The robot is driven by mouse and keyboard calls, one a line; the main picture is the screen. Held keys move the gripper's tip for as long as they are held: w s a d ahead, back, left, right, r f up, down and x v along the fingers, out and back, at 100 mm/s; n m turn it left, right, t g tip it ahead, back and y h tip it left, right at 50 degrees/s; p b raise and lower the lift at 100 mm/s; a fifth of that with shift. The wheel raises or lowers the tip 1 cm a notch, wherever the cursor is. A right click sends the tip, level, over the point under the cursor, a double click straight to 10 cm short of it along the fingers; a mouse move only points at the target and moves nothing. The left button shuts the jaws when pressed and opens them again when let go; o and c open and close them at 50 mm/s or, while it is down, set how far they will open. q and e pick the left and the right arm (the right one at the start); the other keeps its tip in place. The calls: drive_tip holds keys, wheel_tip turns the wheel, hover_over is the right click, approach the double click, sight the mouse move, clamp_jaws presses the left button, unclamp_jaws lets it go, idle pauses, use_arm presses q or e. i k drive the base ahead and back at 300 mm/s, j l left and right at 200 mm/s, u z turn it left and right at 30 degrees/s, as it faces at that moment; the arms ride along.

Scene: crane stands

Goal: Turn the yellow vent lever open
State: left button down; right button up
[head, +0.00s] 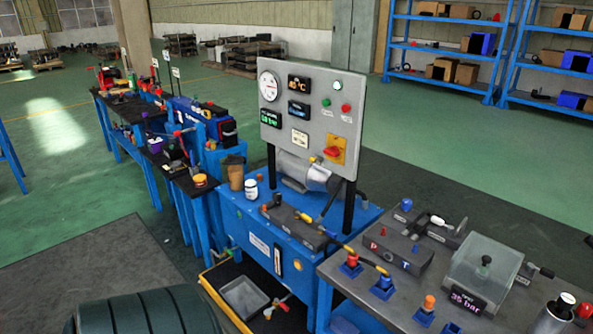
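Neither gripper shows in the head view. Several small yellow parts are in view, and I cannot tell surely which is the vent lever. Yellow ends also show on a dark hose (365,258) running toward the right bench. They are too small to tell whether any lever is turned. A grey panel (312,100) with a gauge, displays and a red knob (333,152) on a yellow plate stands above the unit.
The right bench (450,290) holds a clear-covered box (485,270), a 35 bar display (467,299), and blue fittings. A grey tray (243,297) lies low before the unit. A dark green ribbed object (140,312) fills the lower left. Floor to the left is open.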

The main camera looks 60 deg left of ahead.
sight(306, 217)
drive_tip(key=u, duration=1.75)
drive_tip(key=i+j, duration=0.45)
drive_tip(key=i, duration=0.15)
drive_tip(key=i+j+z, duration=0.1)
drive_tip(key=i+j, duration=0.4)
drive_tip(key=i, duration=0.15)
drive_tip(key=z, duration=1.1)
